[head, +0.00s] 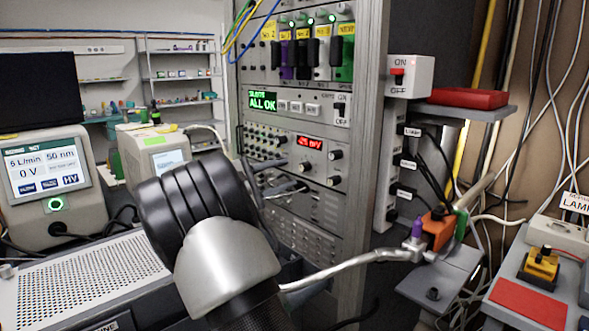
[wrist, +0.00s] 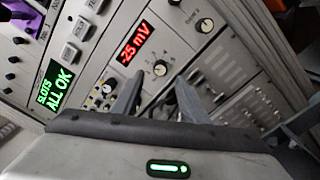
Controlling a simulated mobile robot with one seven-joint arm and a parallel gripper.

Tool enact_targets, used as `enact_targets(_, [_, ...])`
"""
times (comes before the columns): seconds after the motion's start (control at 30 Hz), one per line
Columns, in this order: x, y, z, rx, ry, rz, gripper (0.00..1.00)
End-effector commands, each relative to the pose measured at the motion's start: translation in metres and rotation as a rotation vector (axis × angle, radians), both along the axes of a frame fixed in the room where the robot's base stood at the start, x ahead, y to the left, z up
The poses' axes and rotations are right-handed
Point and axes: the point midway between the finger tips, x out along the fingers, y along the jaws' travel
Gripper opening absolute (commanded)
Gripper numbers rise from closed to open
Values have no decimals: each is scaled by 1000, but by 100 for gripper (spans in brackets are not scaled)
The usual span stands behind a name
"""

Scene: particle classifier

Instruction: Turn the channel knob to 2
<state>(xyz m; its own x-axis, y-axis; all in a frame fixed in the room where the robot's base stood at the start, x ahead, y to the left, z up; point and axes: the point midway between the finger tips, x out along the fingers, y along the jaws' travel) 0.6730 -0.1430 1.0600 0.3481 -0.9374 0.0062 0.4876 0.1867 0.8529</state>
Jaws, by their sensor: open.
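A round dark knob (wrist: 160,68) sits on a grey panel just below the red "-25 mV" display (wrist: 135,43) in the wrist view. Small marks ring it; I cannot surely read which one it points at, nor its label. The same knob (head: 305,167) and display (head: 309,143) show in the head view. My gripper (wrist: 160,88) is open and empty, its two fingers apart and pointing at the panel close to that knob. In the head view my gripper (head: 284,176) is in front of the rack's left part. I see no contact with the knob.
Another knob (wrist: 204,25) is right of the display. A green "ALL OK" screen (head: 263,101) and a black ON/OFF switch (head: 341,109) sit above. Small knobs and connectors (head: 262,140) crowd the panel's left side.

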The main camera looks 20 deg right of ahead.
Motion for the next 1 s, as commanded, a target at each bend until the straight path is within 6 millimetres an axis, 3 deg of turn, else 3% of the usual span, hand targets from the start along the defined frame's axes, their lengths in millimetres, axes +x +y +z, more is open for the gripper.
enact_targets(0.2, [-19, 54, 2, 0, 1, 4, 40])
enact_targets(0.43, [-34, 94, 1, 0, 0, 2, 40])
enact_targets(0.63, [-40, 108, -1, 1, -1, -1, 40])
enact_targets(1.0, [-42, 107, 0, 8, 0, -5, 40])
